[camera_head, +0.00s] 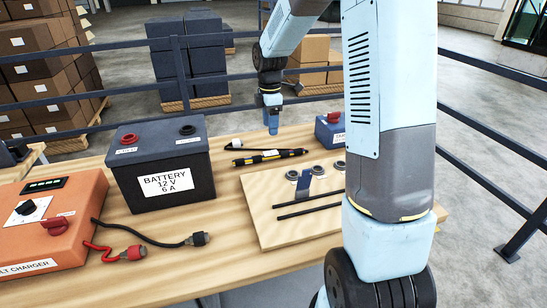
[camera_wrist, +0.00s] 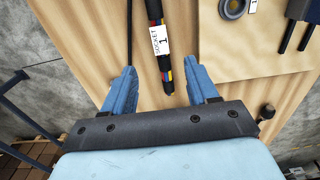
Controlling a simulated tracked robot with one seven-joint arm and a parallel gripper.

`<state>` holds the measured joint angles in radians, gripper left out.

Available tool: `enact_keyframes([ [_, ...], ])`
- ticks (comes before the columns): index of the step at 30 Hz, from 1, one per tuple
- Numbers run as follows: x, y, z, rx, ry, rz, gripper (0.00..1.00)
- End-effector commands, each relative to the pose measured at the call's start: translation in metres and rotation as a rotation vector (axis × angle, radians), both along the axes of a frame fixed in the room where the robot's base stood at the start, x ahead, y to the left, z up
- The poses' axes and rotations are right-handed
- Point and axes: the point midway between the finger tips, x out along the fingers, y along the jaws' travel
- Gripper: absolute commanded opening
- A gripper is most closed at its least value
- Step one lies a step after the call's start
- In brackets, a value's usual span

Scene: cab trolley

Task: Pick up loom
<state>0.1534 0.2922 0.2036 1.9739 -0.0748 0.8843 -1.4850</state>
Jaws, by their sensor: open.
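The loom (camera_head: 270,157) is a black sleeved bundle with yellow bands, lying on the wooden table behind the board. In the wrist view the loom (camera_wrist: 158,30) carries a white tag reading "SOCKET 1", and coloured wires show at its near end. My gripper (camera_head: 272,128) points down above the table by the loom. In the wrist view my gripper (camera_wrist: 163,75) is open, with its blue fingers on either side of the loom's near end in the picture. No contact shows, and the height gap is hard to judge.
A dark battery (camera_head: 163,160) and an orange charger (camera_head: 50,235) stand left. A raised wooden board (camera_head: 275,225) holds round sockets and black rods. A thin black cable (camera_wrist: 129,30) lies beside the loom. A blue box (camera_head: 328,132) is at the back right.

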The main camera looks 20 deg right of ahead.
Motion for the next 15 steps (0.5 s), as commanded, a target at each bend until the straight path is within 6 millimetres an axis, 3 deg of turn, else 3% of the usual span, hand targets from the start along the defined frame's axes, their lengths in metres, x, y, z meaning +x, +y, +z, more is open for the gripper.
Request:
enact_keyframes([
  [7, 0.000, 0.000, -0.042, 0.000, 0.002, -0.001, 0.58],
  [15, 0.000, 0.000, -0.060, -0.001, -0.001, -0.002, 0.58],
])
